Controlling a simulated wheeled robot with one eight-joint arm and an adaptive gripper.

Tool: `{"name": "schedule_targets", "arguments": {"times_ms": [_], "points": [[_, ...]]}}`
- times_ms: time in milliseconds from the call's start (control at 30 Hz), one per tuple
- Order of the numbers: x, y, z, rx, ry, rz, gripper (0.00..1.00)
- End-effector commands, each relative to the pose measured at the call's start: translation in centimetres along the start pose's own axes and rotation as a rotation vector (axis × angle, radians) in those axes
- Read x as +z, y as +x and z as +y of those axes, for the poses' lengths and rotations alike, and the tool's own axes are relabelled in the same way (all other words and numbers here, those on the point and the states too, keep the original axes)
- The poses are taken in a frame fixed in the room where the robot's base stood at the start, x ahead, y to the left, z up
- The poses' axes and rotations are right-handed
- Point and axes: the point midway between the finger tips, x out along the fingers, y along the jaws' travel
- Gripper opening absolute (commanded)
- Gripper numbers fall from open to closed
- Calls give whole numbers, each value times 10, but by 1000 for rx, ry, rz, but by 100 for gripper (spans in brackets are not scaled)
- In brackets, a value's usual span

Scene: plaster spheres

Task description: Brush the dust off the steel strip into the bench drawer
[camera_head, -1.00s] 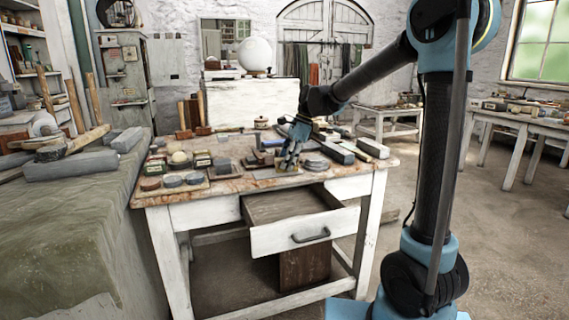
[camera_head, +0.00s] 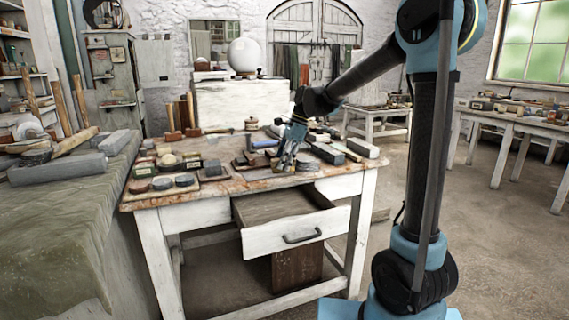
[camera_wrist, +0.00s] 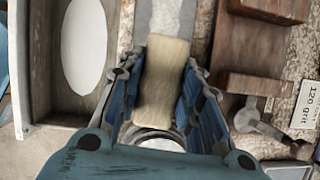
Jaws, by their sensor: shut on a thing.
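In the wrist view, my gripper (camera_wrist: 163,75) is shut on a pale beige block-shaped brush (camera_wrist: 163,85), between its blue fingers. Bristles do not show. A grey strip (camera_wrist: 165,14), which looks like the steel strip, runs out beyond the brush's far end; the rest of it is hidden. Whether the brush touches it is unclear. In the head view, my gripper (camera_head: 288,158) is low over the bench top, behind the open drawer (camera_head: 296,232). In the wrist view, the drawer (camera_wrist: 43,75) lies to the left, with a white oval shape over its floor.
Brown wooden blocks (camera_wrist: 262,85) and a label reading "120 grit" (camera_wrist: 307,103) lie right of the gripper.

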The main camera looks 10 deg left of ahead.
Motion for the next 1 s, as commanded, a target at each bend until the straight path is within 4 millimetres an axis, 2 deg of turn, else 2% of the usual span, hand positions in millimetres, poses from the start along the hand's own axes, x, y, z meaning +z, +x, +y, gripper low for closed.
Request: {"name": "schedule_targets", "arguments": {"times_ms": [300,1000], "points": [[17,6,0,1,-1,0,14],[38,16,0,0,0,0,14]]}}
